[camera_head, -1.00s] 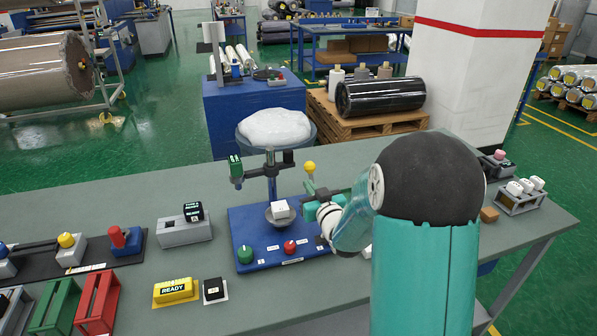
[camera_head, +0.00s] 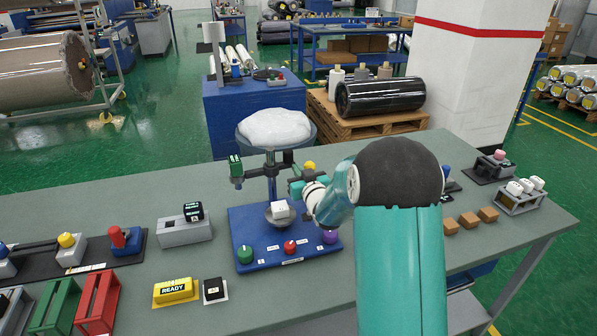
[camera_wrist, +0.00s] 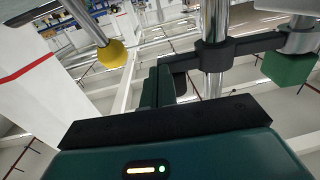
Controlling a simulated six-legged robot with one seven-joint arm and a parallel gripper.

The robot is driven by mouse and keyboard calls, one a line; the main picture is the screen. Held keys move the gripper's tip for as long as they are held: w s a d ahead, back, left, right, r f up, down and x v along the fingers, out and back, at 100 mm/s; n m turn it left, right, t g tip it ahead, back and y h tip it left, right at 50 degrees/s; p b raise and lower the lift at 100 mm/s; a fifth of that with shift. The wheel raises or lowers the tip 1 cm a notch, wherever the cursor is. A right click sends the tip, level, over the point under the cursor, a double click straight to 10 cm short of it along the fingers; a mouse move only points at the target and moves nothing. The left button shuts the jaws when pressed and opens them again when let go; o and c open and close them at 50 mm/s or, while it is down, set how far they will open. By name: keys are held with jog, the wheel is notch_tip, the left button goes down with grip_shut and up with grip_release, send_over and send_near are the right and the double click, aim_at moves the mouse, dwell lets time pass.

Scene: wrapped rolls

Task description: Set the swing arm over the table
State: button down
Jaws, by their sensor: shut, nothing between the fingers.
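On the blue-based stand (camera_head: 262,256), a dark swing arm (camera_head: 254,173) crosses the metal post (camera_head: 272,186), with a green block (camera_head: 236,170) on its left end. A yellow knob (camera_head: 310,166) is right of the post. My gripper (camera_head: 292,187) is shut and empty, just right of the post below the arm's level. In the wrist view its fingers (camera_wrist: 160,86) lie between the yellow knob (camera_wrist: 112,54) and the post (camera_wrist: 214,60); contact is unclear. A round dish (camera_head: 276,132) with a white bundle tops the post. A white block (camera_head: 281,210) sits in a small bowl below.
Green (camera_head: 244,254), red (camera_head: 290,247) and purple (camera_head: 330,237) knobs line the base's front. A yellow READY box (camera_head: 176,291) is at front left. Brown blocks (camera_head: 469,219) lie to the right, partly behind my arm. The grey tabletop left of the stand has clear patches.

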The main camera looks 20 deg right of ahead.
jog(key=shift+w+d, duration=0.1)
jog(key=w, duration=0.6)
jog(key=shift+w+d, duration=0.15)
jog(key=shift+w, duration=0.15)
dwell(0.4)
dwell(1.4)
